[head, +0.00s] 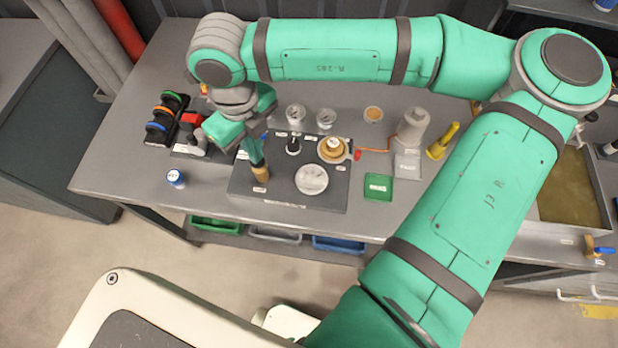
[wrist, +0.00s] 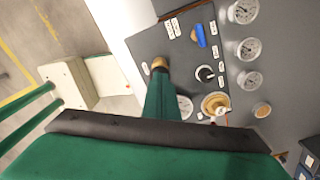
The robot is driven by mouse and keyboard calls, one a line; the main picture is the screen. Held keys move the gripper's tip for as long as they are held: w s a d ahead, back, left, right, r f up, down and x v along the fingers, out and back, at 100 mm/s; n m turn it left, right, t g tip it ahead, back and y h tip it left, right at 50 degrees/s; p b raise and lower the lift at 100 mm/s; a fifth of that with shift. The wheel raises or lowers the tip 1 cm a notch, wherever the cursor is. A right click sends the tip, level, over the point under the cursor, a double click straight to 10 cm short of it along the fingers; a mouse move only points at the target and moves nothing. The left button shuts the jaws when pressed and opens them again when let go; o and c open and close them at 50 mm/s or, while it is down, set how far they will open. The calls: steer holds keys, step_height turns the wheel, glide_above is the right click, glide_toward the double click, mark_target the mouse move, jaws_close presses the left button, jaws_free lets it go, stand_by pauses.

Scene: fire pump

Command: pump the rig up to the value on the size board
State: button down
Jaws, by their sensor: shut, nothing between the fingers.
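My gripper (head: 257,162) is shut and points down at the dark rig panel (head: 330,195). Its tips are at or just above a brown-brass knob (head: 261,174) near the panel's left front; I cannot tell whether they touch. The wrist view shows the shut gripper (wrist: 160,76) against the same knob (wrist: 159,63). The panel also carries a black knob (head: 293,146), a brass fitting (head: 333,150), a round white dial (head: 311,179) and a blue handle (wrist: 200,36). Dial readings and labels are too small to read. I cannot identify the size board.
Gauges (head: 295,115) stand behind the panel. Left are a red-topped part (head: 192,119), a rack of coloured rings (head: 166,119) and a blue-white can (head: 175,179). Right are a green plate (head: 378,187), a grey cone-shaped part (head: 413,125) and a yellow handle (head: 443,140).

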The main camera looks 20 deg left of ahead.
steer(key=shift+f, duration=0.6)
steer(key=shift+r, duration=1.3)
step_height(320, 180, up, 7)
stand_by(0.4)
stand_by(0.5)
